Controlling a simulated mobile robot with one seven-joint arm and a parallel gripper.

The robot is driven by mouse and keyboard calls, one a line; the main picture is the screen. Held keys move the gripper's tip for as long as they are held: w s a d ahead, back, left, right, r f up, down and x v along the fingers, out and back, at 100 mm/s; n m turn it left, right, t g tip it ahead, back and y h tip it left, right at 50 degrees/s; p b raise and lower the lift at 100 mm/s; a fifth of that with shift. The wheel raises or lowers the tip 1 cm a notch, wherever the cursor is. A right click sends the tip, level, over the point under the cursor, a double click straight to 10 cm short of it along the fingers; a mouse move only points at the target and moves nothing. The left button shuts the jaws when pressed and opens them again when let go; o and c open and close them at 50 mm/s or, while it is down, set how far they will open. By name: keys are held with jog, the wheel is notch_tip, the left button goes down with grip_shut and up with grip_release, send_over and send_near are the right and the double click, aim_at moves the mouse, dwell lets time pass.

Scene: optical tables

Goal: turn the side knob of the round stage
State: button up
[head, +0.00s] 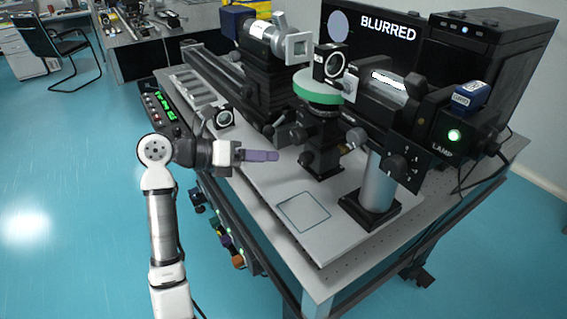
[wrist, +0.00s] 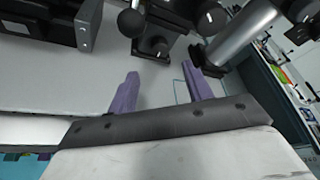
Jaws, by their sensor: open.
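The round stage (head: 318,86) has a green rim and sits on a black post in the middle of the bench, with a lens mount standing on it. Dark knobs (head: 306,158) stick out from the post below the green rim; I cannot tell for certain which is the stage's side knob. My gripper (head: 276,156), with purple fingers, is left of the post and apart from it. In the wrist view my gripper (wrist: 165,78) is open with nothing between the fingers; dark knobs (wrist: 157,47) show beyond the fingertips.
A lamp housing (head: 453,133) and a grey pillar (head: 379,185) stand right of the stage. A small black mount (head: 223,118) stands at the board's left. The board's front, around a drawn square (head: 303,212), is clear. A screen reads "BLURRED" (head: 388,29).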

jog(key=v, duration=0.5)
jog(key=shift+b, duration=0.4)
